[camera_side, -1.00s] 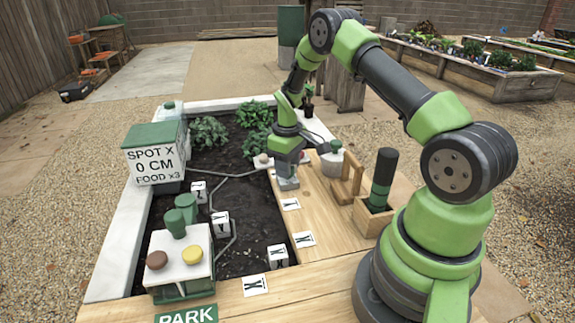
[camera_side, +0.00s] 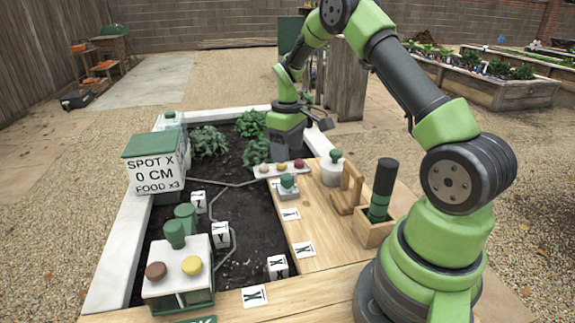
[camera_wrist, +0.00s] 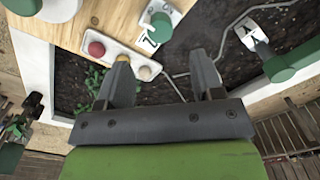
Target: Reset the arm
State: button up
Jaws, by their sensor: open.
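My gripper (camera_side: 287,146) hangs over the far end of the bed, just behind the white strip with round buttons (camera_side: 281,168). In the wrist view its two fingers (camera_wrist: 163,78) stand wide apart with nothing between them. A small block with a green knob (camera_side: 288,187) stands on the wooden board (camera_side: 321,227), nearer the camera than my gripper and apart from it. The knobbed block also shows in the wrist view (camera_wrist: 160,24), beyond the fingers.
A box with green knobs and brown and yellow buttons (camera_side: 180,262) stands at the near left. A dark cylinder (camera_side: 382,190) stands in a wooden holder (camera_side: 372,227). Leafy plants (camera_side: 208,141) grow near the gripper.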

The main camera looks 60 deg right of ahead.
notch_tip(320, 180, up, 2)
jog(key=shift+r, duration=0.1)
jog(key=s+a+r+m+t, duration=0.1)
jog(key=s+a+r+t, duration=0.15)
jog(key=a+r, duration=0.45)
jog(key=s+a+r+m+t, duration=0.1)
jog(key=s+a+r, duration=0.4)
jog(key=r, duration=0.4)
jog(key=s+a+r+m+t+y, duration=0.1)
jog(key=s+a+m+t+y, duration=0.1)
jog(key=s+a, duration=0.6)
jog(key=s+t, duration=0.1)
jog(key=s, duration=0.2)
jog(key=shift+s+a+r+t, duration=0.2)
jog(key=shift+r+t, duration=0.15)
